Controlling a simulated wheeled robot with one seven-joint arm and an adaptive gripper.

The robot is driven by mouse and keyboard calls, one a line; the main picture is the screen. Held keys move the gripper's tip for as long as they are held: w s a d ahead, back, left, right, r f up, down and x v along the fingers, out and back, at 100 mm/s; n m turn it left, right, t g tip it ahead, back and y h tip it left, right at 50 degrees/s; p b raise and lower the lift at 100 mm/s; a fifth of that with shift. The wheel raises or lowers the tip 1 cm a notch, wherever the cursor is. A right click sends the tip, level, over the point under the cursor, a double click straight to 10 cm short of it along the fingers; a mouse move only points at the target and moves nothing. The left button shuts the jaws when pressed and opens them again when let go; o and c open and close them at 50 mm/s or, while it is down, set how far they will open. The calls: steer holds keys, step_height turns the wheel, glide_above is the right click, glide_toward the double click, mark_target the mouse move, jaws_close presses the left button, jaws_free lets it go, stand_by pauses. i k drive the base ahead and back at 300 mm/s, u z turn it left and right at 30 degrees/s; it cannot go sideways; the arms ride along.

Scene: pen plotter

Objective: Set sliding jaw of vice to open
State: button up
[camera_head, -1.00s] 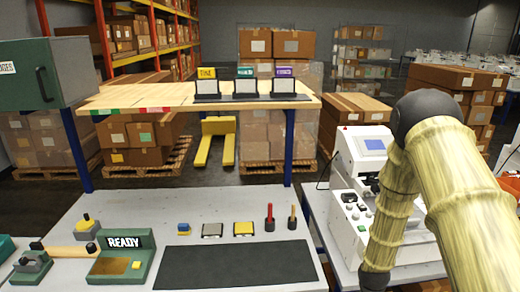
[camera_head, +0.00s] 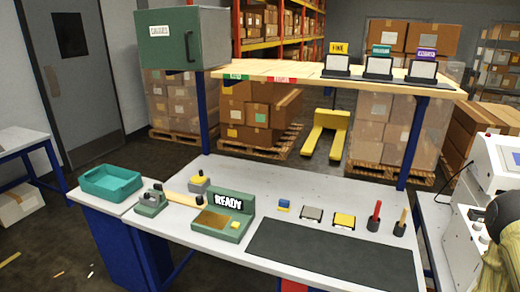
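At the left end of the workbench (camera_head: 290,190) sits a small grey-green fixture (camera_head: 150,204) that looks like the vice. A tan bar (camera_head: 182,198) reaches right from it toward a green station. I cannot tell how far apart its jaws stand at this size. The green station (camera_head: 222,222) has a brass-coloured plate and a sign reading READY. A grey block with a yellow top (camera_head: 199,182) stands behind the bar. Only part of my arm shows at the right edge, far from the vice. My gripper is out of view.
A teal tray (camera_head: 111,184) stands at the far left. A dark mat (camera_head: 330,258) covers the bench front, with small blocks and two holders behind it. A shelf (camera_head: 300,77) and a green cabinet (camera_head: 183,40) hang above. A white machine (camera_head: 480,220) stands right.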

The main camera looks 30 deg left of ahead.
mark_target(145, 200)
steer(key=u, duration=1.65)
steer(key=k, duration=0.6)
steer(key=z, duration=0.7)
steer(key=i, duration=1.15)
steer(key=u, duration=0.55)
steer(key=i, duration=0.4)
steer(key=u, duration=0.45)
